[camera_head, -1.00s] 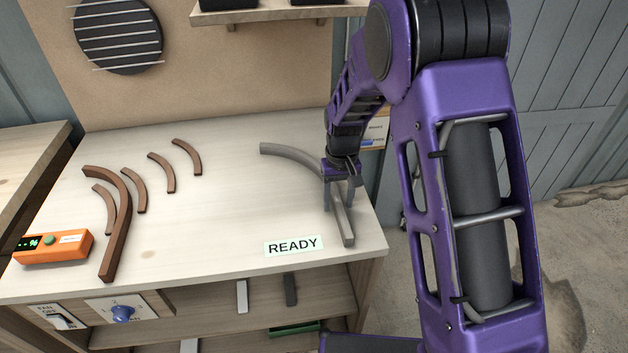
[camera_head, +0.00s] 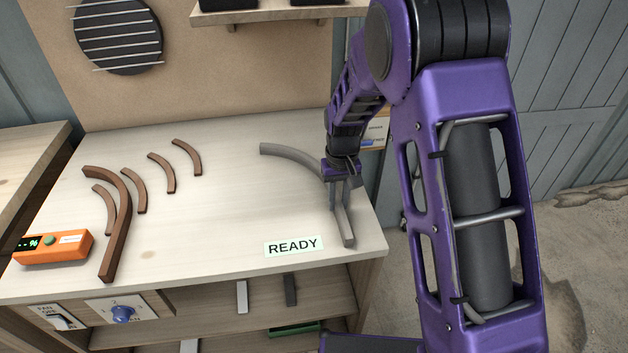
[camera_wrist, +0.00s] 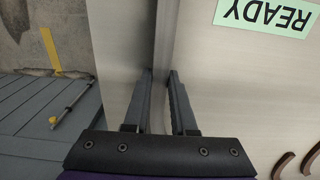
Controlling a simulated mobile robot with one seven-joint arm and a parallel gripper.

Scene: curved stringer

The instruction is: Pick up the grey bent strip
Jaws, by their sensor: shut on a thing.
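The grey bent strip (camera_head: 290,154) lies on the pale bench top near its right edge, curving from the back middle down toward the front right. My gripper (camera_head: 340,205) is over the strip's right-hand part, pointing down, with its fingers shut on it. In the wrist view my gripper (camera_wrist: 160,95) has its two dark fingers on either side of the grey strip (camera_wrist: 161,45). The strip appears to rest on the bench; I cannot make out any gap under it. My fingers hide a part of the strip.
A large brown curved strip (camera_head: 122,225) and several smaller brown curved pieces (camera_head: 187,157) lie at left. An orange device (camera_head: 54,247) sits at the front left. A READY label (camera_head: 293,246) is near the front edge. The middle of the bench (camera_head: 230,210) is clear.

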